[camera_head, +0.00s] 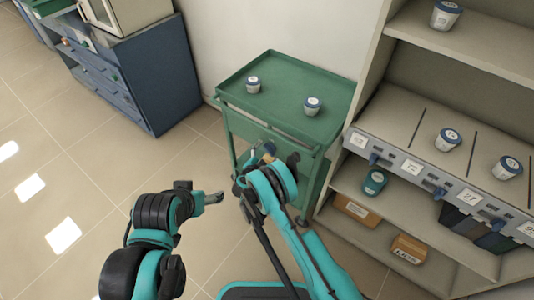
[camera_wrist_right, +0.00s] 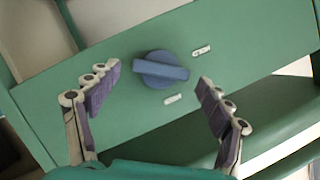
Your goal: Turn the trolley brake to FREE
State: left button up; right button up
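The green trolley (camera_head: 283,82) stands against the wall in the head view. Its brake knob (camera_wrist_right: 160,69), a blue disc with a raised bar, shows on the green front panel in the right wrist view. The bar lies nearly level, tilted slightly down to the right. One small white label (camera_wrist_right: 202,50) is up and right of the knob, another (camera_wrist_right: 172,99) below it; their text is too small to read. My right gripper (camera_wrist_right: 156,86) is open, fingers on either side of the knob and apart from it. My left gripper (camera_head: 213,198) hangs over the floor, its fingers unclear.
Two lidded cups (camera_head: 312,106) stand on the trolley top. A shelf unit (camera_head: 405,105) with cups, bins and boxes is close on the right. A blue drawer cabinet (camera_head: 135,85) stands at the back left. The tiled floor (camera_head: 85,150) on the left is clear.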

notch_tip(320, 180, up, 10)
dwell(0.6)
